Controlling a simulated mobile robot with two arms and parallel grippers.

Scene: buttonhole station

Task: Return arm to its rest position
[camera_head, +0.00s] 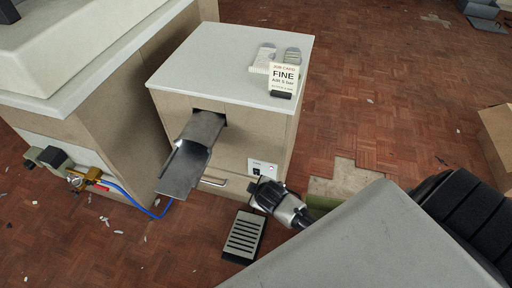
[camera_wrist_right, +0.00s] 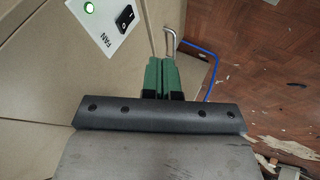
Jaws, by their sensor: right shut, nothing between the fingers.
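My right gripper (camera_head: 262,192) is in front of the beige cabinet (camera_head: 232,150), low and near its right front corner, just below the fan switch panel (camera_head: 265,167). In the right wrist view its two green fingers (camera_wrist_right: 163,78) are together with nothing between them. A metal drawer handle (camera_wrist_right: 170,42) shows just beyond the fingertips; I cannot tell the exact gap. My left gripper is not in view.
A grey metal chute (camera_head: 190,160) sticks out of the cabinet front, left of my gripper. A black ribbed pedal (camera_head: 244,238) lies on the floor below. A sign (camera_head: 283,77) stands on the cabinet top. A cardboard box (camera_head: 497,135) is at the right edge.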

